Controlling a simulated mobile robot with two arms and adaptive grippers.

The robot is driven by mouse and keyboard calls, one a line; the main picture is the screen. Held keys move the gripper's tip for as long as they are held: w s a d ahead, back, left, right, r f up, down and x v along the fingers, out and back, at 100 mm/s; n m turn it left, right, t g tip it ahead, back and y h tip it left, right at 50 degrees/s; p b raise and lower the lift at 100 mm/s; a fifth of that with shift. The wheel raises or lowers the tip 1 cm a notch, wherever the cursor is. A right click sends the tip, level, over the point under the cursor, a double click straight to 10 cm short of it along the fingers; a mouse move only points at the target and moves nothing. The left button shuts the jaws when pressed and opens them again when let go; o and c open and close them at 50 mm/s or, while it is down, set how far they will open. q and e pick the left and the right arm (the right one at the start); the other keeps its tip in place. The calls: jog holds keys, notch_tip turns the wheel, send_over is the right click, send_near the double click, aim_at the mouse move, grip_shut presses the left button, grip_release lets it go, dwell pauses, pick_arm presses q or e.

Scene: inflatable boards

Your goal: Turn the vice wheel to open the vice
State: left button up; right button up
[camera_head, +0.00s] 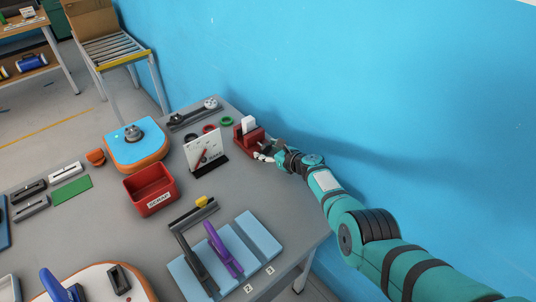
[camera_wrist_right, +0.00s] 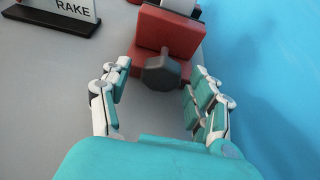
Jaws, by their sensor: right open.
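The red vice (camera_head: 250,138) stands near the far right part of the grey table, with a white block (camera_head: 248,125) between its jaws. In the right wrist view the vice (camera_wrist_right: 165,32) is ahead, and its dark grey wheel (camera_wrist_right: 161,73) faces me. My right gripper (camera_head: 266,155) is at the front of the vice. In the right wrist view its fingers (camera_wrist_right: 160,92) are open on both sides of the wheel, with a visible gap on each side. The wheel is mostly hidden by the gripper in the head view. My left gripper is not in view.
A white sign (camera_head: 203,148) on a black base stands left of the vice. A red bin (camera_head: 151,189), an orange-and-blue board (camera_head: 136,146) and coloured rings (camera_head: 227,121) are on the table. The blue wall (camera_head: 400,80) is close on the right.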

jog(key=c, duration=1.1)
jog(key=shift+a+n+t+h, duration=0.1)
jog(key=shift+n+t+h, duration=0.4)
jog(key=shift+n, duration=0.5)
jog(key=shift+n+h, duration=0.3)
jog(key=shift+n, duration=0.1)
jog(key=o, duration=1.1)
jog(key=shift+s+d, duration=0.15)
jog(key=shift+d, duration=0.1)
